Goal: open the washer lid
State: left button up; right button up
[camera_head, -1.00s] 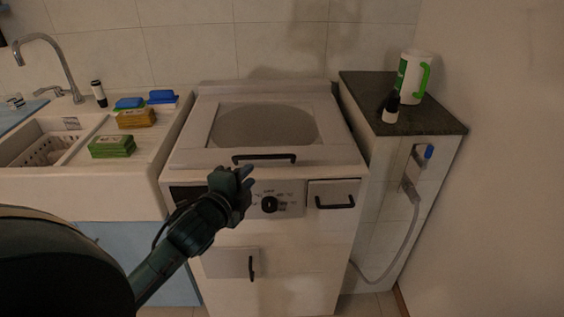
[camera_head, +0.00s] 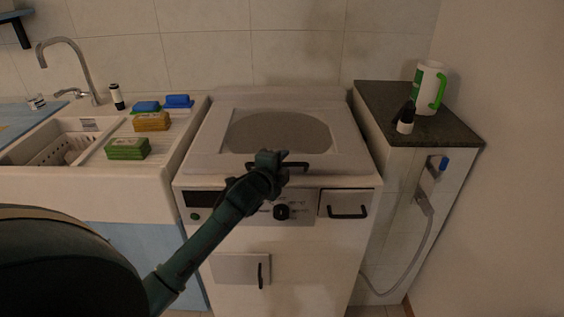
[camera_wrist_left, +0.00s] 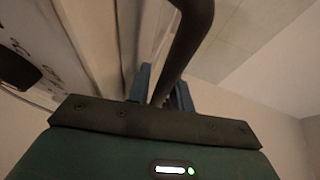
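The washer (camera_head: 280,250) stands in the middle of the head view, its pale lid (camera_head: 205,150) down flat with a round grey panel. A black bar handle (camera_head: 318,165) runs along the lid's front edge. My left gripper (camera_head: 274,160) is at this handle and hides its middle part. In the left wrist view, the dark handle (camera_wrist_left: 190,30) runs down between the two blue-green fingers (camera_wrist_left: 162,92). The fingers are apart, one on each side of it, and a firm hold does not show. My right gripper is not in view.
Below the lid are a dark knob (camera_head: 282,212), a drawer (camera_head: 346,205) and a small door (camera_head: 240,269). A sink (camera_head: 85,190) with sponges (camera_head: 152,121) is at left. A dark counter (camera_head: 445,130) with a mug (camera_head: 426,88) and bottle (camera_head: 405,118) is at right.

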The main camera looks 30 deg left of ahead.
pick_arm(q)
grip_shut()
dwell(0.5)
